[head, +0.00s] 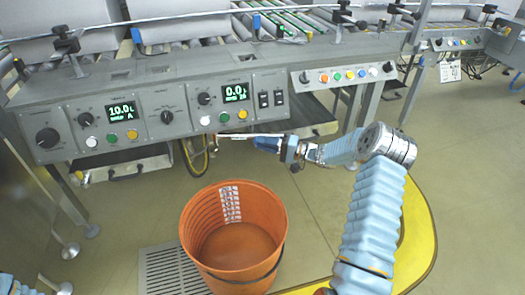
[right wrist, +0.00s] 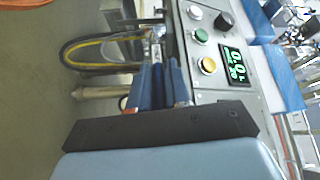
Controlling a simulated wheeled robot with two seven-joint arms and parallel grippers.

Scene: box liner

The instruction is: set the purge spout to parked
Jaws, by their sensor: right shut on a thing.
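A thin silver bar (head: 240,134), which seems to be part of the purge spout, lies almost level in the head view. It sits just under the front panel, below the 0.0 display. My right gripper (head: 268,144) reaches in from the right with blue fingers at the bar. In the right wrist view, my right gripper (right wrist: 163,84) has its two blue fingers close about a narrow metal piece. The fingers hide most of the gripped part. I cannot tell the spout's exact setting. My left gripper is out of view.
An orange bucket (head: 232,245), empty as far as I see, stands on the floor below the panel. A floor grate (head: 163,268) lies at its left. Yellow and black hoses (head: 196,158) hang under the panel. Panel buttons and knobs (head: 205,120) are close above my gripper.

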